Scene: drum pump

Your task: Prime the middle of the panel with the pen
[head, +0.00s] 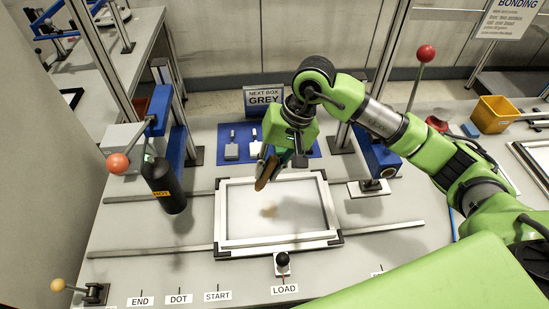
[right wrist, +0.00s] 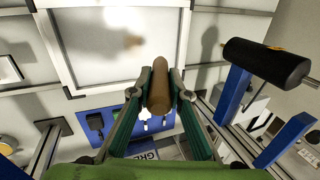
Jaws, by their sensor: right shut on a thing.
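The pale panel (head: 300,203) lies flat in a light metal frame with dark corners in the middle of the bench. It also shows in the right wrist view (right wrist: 90,35). My right gripper (head: 268,162) is above the frame's far side, shut on the brown pen (head: 264,177). The pen tilts down toward the panel; in the right wrist view the pen (right wrist: 158,98) sits between both fingers. A faint brownish patch shows near the panel's middle; I cannot tell whether it is a mark or a reflection. Pen contact with the panel is not clear. My left gripper is out of view.
A black cylinder marked HOT (head: 163,187) hangs on a blue post left of the frame. A blue mat (head: 317,148) with small tools lies behind it. Rails run along both sides. A black knob (head: 282,260) stands in front, near the LOAD label. A yellow bin (head: 493,114) is far right.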

